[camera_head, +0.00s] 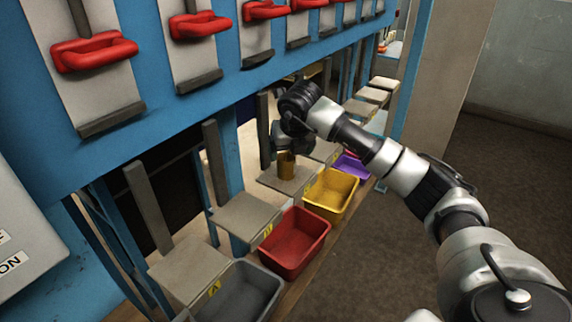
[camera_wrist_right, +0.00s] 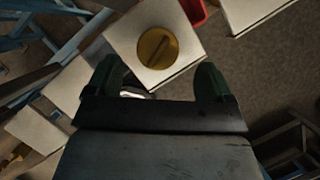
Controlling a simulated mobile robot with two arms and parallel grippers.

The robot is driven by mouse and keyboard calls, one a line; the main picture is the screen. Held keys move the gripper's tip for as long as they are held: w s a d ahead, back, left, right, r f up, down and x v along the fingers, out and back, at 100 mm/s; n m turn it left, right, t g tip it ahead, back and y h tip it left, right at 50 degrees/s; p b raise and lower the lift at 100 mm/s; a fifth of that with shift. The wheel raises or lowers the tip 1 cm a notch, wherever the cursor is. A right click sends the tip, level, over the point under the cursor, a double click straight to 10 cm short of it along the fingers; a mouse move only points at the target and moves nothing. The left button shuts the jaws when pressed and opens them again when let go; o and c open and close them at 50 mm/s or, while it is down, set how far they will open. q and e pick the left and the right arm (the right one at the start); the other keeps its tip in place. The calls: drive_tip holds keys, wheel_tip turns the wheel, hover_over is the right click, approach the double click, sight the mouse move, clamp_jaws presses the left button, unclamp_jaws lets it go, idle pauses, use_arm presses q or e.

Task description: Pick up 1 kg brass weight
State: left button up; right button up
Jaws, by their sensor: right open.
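The brass weight (camera_head: 286,168) is a small gold-brown cylinder standing upright on a pale square plate (camera_head: 268,180). In the right wrist view, its round top with a dark slot across it (camera_wrist_right: 157,48) shows on the white plate (camera_wrist_right: 118,39), just beyond the fingertips. My right gripper (camera_head: 283,150) is close above and behind the weight in the head view, partly hidden by its own wrist. In the right wrist view, my right gripper (camera_wrist_right: 160,80) has its two dark fingers wide apart with nothing between them. My left gripper is out of view.
Yellow (camera_head: 330,196), red (camera_head: 296,243), grey (camera_head: 240,293) and purple (camera_head: 352,167) bins line the front of the plates. Grey posts (camera_head: 147,206) rise behind the plates. A blue frame with red handles (camera_head: 94,52) overhangs them. Open floor (camera_head: 480,190) lies to the right.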

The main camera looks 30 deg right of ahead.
sight(287, 157)
drive_tip(key=p+x, duration=0.1)
drive_tip(key=x, duration=0.3)
drive_tip(key=shift+w+a+f, duration=0.1)
drive_tip(key=shift+w+f, duration=0.1)
drive_tip(key=shift+w, duration=0.1)
drive_tip(key=shift+w+f, duration=0.15)
drive_tip(key=shift+f, duration=0.15)
drive_tip(key=shift+c, duration=0.3)
drive_tip(key=c, duration=0.5)
drive_tip(key=shift+r, duration=0.1)
drive_tip(key=c, duration=0.9)
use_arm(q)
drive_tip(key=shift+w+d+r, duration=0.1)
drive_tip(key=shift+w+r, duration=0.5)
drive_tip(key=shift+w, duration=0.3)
use_arm(e)
drive_tip(key=shift+r, duration=0.1)
clamp_jaws()
drive_tip(key=shift+r, duration=0.1)
